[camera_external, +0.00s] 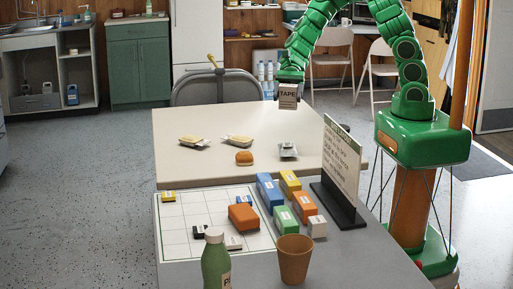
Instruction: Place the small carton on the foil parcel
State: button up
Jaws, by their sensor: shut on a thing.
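The small carton (288,101), a grey-brown box with "TAPE" on its front, hangs upright in my gripper (290,80). My gripper points down and is shut on the carton's top. They are in the air over the far right part of the cream table (178,168). The foil parcel (288,150), a small silvery packet with a pale label, seems to be the one lying on this table, lower in the picture than the carton. The two are apart.
Two wrapped packs (194,142) and a bun (244,158) lie left of the foil parcel. A sign on a black stand (340,168) rises to its right. Nearer, several coloured boxes (270,190), a green bottle (216,262) and a brown cup (295,258) stand on a grey table.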

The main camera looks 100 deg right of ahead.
send_over(287, 146)
jog(key=shift+a+f, duration=0.1)
jog(key=shift+f, duration=6.35)
jog(key=shift+f, duration=0.1)
jog(key=o, duration=1)
